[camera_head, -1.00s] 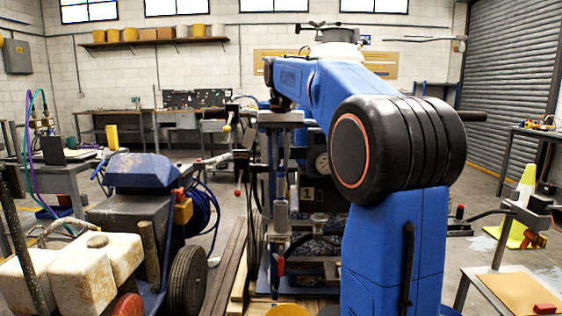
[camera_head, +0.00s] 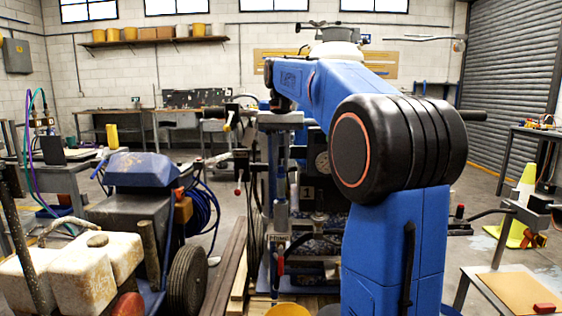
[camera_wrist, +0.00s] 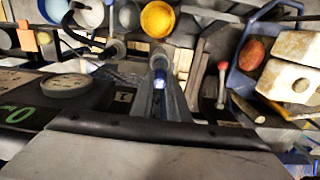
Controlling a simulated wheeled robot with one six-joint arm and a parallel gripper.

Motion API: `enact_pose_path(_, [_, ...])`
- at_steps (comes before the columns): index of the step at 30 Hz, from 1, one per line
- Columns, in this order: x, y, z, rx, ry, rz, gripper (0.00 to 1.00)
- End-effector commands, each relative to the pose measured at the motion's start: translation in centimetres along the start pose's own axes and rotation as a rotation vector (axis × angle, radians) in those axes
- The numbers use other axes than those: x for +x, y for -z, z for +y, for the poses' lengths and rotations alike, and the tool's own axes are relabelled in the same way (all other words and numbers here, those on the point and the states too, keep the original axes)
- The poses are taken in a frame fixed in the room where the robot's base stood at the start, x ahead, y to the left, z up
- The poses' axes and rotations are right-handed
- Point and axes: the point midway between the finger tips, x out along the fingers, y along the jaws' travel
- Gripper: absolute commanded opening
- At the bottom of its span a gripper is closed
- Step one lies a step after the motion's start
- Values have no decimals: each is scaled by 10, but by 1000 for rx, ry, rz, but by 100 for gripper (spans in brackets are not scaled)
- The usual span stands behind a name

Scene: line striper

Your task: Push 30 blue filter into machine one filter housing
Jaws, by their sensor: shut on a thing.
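My gripper (camera_wrist: 160,84) is shut on the blue filter (camera_wrist: 160,80) in the wrist view, where only a small blue part shows between the fingers. The grey filter housing (camera_wrist: 158,62) lies right at the fingertips, in line with the filter. In the head view my gripper (camera_head: 281,172) points down over the upright grey housing (camera_head: 281,222) of machine one, left of my blue arm. I cannot tell how deep the filter sits, as the fingers hide most of it.
A red-knobbed lever (camera_wrist: 222,72) stands to the other side. A yellow bucket (camera_wrist: 158,19) is near the housing. Another machine (camera_head: 143,170) with white tanks (camera_head: 88,262) stands at the left.

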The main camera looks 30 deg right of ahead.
Motion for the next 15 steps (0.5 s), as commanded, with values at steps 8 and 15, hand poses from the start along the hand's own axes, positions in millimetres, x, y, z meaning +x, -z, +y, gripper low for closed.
enact_pose_path(8, [3,0,0,0,0,1,0])
enact_pose_path(15, [6,0,0,0,0,1,0])
